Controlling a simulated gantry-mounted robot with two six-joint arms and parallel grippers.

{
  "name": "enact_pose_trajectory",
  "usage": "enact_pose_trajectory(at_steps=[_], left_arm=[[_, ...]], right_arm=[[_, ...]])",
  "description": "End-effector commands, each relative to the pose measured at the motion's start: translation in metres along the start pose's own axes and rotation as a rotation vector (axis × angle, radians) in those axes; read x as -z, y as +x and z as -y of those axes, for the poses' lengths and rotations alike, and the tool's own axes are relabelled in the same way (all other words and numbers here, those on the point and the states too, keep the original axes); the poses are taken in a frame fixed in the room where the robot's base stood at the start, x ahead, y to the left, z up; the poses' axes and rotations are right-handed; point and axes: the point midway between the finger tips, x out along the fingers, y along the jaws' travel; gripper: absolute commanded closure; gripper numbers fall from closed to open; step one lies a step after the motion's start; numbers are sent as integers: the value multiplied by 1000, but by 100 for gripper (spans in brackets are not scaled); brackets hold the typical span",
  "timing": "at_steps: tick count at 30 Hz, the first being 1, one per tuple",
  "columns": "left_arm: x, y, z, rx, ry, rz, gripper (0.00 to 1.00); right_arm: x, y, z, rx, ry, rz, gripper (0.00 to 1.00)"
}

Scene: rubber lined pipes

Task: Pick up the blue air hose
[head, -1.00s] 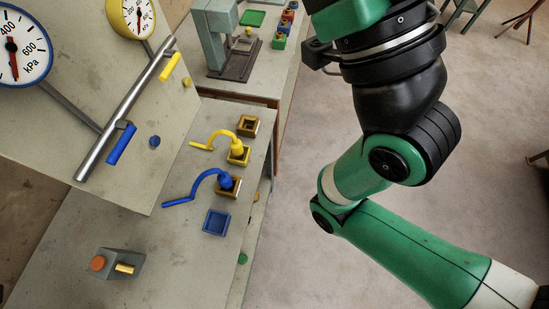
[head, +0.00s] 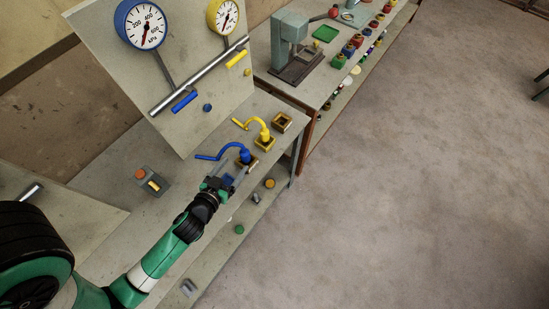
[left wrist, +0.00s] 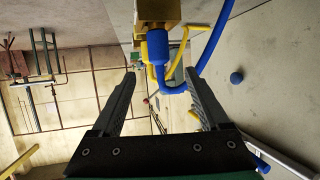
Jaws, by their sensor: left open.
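The blue air hose (head: 235,150) stands with its thick blue end (head: 246,157) in a brass-coloured square holder on the bench, and its thin tail curves left. My left gripper (head: 225,180) is open and empty, just in front of and below the hose in the head view. In the left wrist view, the blue hose end (left wrist: 158,46) hangs under a brass block, ahead of the open fingers (left wrist: 160,82) and apart from them. My right gripper is not in view.
A yellow hose (head: 264,132) stands in a holder behind the blue one, beside an empty brass holder (head: 282,122). A grey box with an orange button (head: 152,180) lies left. A panel with gauges (head: 146,24) and a metal pipe (head: 200,75) rises behind. Open floor lies right.

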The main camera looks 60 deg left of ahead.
Motion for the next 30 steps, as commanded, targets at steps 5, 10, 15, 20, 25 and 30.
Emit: enact_pose_trajectory(at_steps=[5,10,15,20,25,30], left_arm=[[-4,1,2,3,1,8,21],[-2,31,2,4,0,6,21],[-4,58,2,3,1,7,21],[-5,63,1,2,2,7,21],[-5,84,1,3,2,7,21],[-6,110,1,3,2,7,21]], right_arm=[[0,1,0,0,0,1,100],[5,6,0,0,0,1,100],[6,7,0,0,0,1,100],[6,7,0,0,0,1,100],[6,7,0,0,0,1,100],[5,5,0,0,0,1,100]])
